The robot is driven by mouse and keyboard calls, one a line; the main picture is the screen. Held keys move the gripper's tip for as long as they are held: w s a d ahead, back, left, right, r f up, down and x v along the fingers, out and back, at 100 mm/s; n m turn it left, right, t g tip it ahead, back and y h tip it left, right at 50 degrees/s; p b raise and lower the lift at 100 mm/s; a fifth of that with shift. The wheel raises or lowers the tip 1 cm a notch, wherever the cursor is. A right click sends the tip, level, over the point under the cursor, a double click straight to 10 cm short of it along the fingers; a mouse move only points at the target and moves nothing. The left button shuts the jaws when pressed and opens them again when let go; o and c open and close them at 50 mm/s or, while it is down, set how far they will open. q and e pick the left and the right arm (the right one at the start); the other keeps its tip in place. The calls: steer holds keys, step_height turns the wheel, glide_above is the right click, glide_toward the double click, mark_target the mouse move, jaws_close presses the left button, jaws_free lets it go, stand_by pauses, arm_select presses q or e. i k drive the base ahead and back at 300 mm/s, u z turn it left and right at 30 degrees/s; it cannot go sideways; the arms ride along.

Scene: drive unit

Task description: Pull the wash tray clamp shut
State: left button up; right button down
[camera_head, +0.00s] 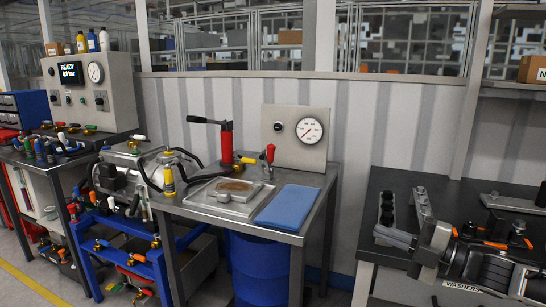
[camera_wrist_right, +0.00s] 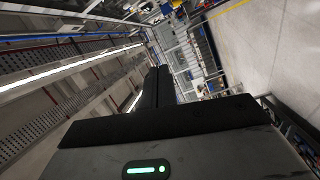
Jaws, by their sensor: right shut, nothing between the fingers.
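The wash tray (camera_head: 193,198) is a shallow metal tray with brownish liquid, on the steel table in the middle of the head view. The clamp (camera_head: 269,155) stands at the tray's back right, and its red handle points up. My right gripper (camera_head: 380,235) is at the lower right of the head view, well right of the tray and apart from it. Its fingers point left, are shut and hold nothing. In the right wrist view the dark fingers (camera_wrist_right: 156,88) are together, and neither tray nor clamp can be made out. My left gripper is not in view.
A blue cloth (camera_head: 287,206) lies right of the tray. A red hand pump (camera_head: 226,142) and a gauge panel (camera_head: 279,137) stand behind. A yellow bottle (camera_head: 169,182) is at the left. A dark bench (camera_head: 400,180) stands right, with a gap between it and the steel table.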

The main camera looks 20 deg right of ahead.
mark_target(271, 148)
steer(key=i, duration=2)
